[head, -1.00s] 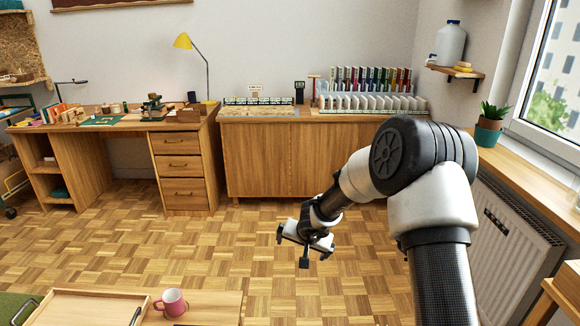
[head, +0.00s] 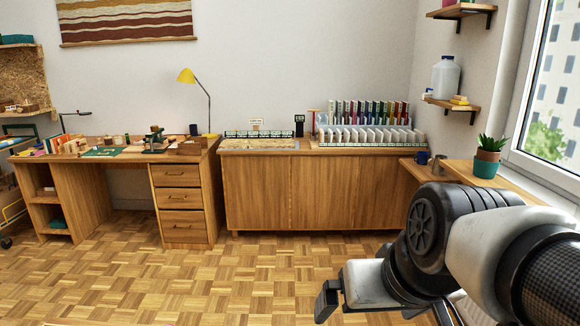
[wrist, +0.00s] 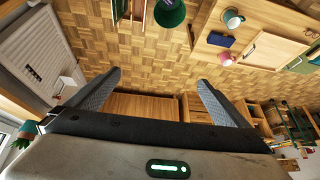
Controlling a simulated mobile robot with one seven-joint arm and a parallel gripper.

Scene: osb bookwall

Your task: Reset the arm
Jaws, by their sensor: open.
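My arm is folded low at the right of the head view, its wrist end reaching left over the floor. Part of my gripper (head: 330,298) shows there, with a dark finger at its end. In the wrist view my gripper (wrist: 159,78) has its two fingers wide apart, with nothing between them. Beyond them is the wooden floor and the front of a cabinet.
The long cabinet (head: 300,190) stands at the back, the desk (head: 130,160) at its left. A plant (head: 488,155) stands on the right ledge. Floor at left is clear.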

